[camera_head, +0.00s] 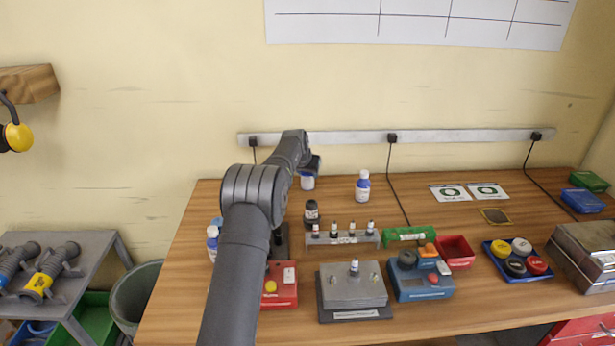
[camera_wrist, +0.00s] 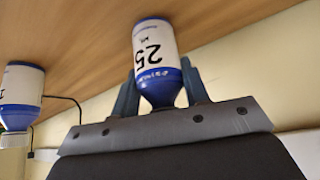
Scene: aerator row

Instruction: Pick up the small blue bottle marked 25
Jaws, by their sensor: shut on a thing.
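The small white bottle with a blue base and blue shoulder, marked 25 (camera_wrist: 156,48), sits between the two fingers of my gripper (camera_wrist: 158,72) in the wrist view. It looks upside down in that picture. My gripper is shut on it near the neck. In the head view, the bottle (camera_head: 307,183) shows below my gripper (camera_head: 314,167) at the back of the bench, partly covered by it. I cannot tell whether its base touches the wood.
Another blue-and-white bottle (camera_head: 363,186) stands to the right, also in the wrist view (camera_wrist: 21,92). A dark-capped bottle (camera_head: 311,212) and a rack of vials (camera_head: 345,238) stand in front. A bottle (camera_head: 212,242) stands at left. A rail with cables (camera_head: 440,136) runs along the wall.

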